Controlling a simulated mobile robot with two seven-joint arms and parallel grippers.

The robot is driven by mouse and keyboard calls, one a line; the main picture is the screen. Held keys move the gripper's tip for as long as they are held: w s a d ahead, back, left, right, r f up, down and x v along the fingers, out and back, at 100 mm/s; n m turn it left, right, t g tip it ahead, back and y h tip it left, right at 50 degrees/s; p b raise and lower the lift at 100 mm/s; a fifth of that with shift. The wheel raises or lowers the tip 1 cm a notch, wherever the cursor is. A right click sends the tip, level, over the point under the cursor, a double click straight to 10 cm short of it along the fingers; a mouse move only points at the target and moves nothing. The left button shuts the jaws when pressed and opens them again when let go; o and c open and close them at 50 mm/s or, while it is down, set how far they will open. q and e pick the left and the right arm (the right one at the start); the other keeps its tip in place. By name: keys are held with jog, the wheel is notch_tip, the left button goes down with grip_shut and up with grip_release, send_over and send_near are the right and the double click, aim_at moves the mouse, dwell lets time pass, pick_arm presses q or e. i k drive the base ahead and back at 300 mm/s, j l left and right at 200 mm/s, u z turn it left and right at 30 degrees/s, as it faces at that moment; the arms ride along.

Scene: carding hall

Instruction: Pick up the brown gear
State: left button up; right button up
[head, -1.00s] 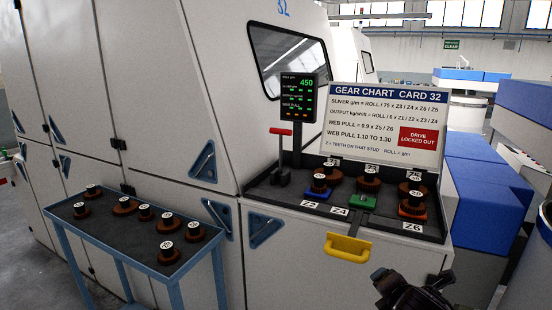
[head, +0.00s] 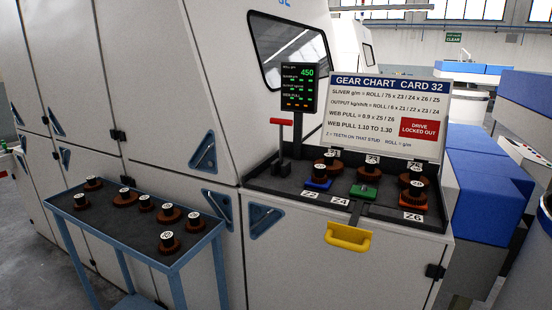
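Several brown gears with dark hubs and white numbered tops are in the head view, and I cannot tell which one the task means. On the blue-framed cart at left, one brown gear (head: 125,200) is towards the back, a smaller one (head: 94,186) is behind it, and another (head: 169,247) is near the front edge. More brown gears, including one at the back middle (head: 372,174), stand on the machine's dark shelf (head: 278,187) by blue, green (head: 364,192) and orange-red blocks. Neither of my grippers is in view.
The cart (head: 103,225) stands before the white machine. A yellow handle (head: 348,237) juts from the machine front. A red-topped lever (head: 282,138), a display (head: 298,90) and a gear chart sign (head: 385,118) stand at the shelf. Blue-topped units (head: 490,190) are at right.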

aim_at(169, 246)
jog(key=i+j+z, duration=0.35)
jog(key=j, duration=1)
jog(key=j+z, duration=0.35)
jog(key=j, duration=1)
jog(key=k, duration=0.05)
